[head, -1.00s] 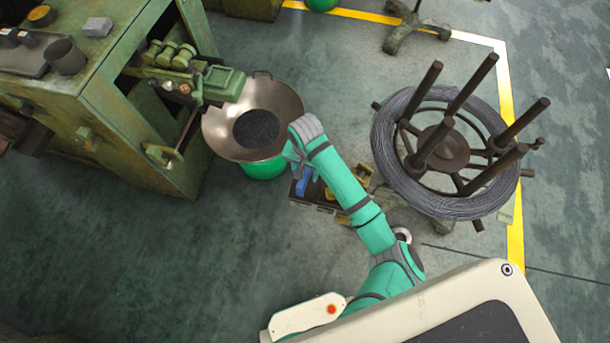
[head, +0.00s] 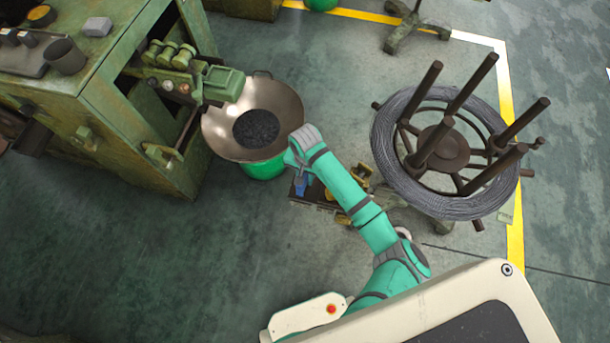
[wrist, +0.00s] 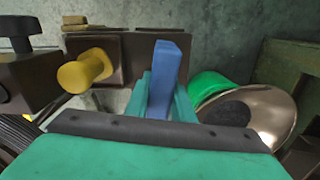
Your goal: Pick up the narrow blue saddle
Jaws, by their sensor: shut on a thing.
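The narrow blue saddle (wrist: 165,78) is a slim blue bar between the teal fingers of my gripper (wrist: 163,92) in the wrist view. My gripper is shut on it, and its far end sticks out past the fingertips. In the head view the blue saddle (head: 301,186) shows as a small blue patch below the end of my arm, over a dark tray or box (head: 322,197). My arm hides part of that box. I cannot tell whether the saddle touches it.
A yellow cylindrical part (wrist: 82,73) and a dark knobbed part (wrist: 28,40) lie left of the saddle. A metal bowl (head: 285,103) on a green base (head: 264,168) stands close by. A green machine (head: 140,130) is left, a wire-coil reel (head: 440,150) right.

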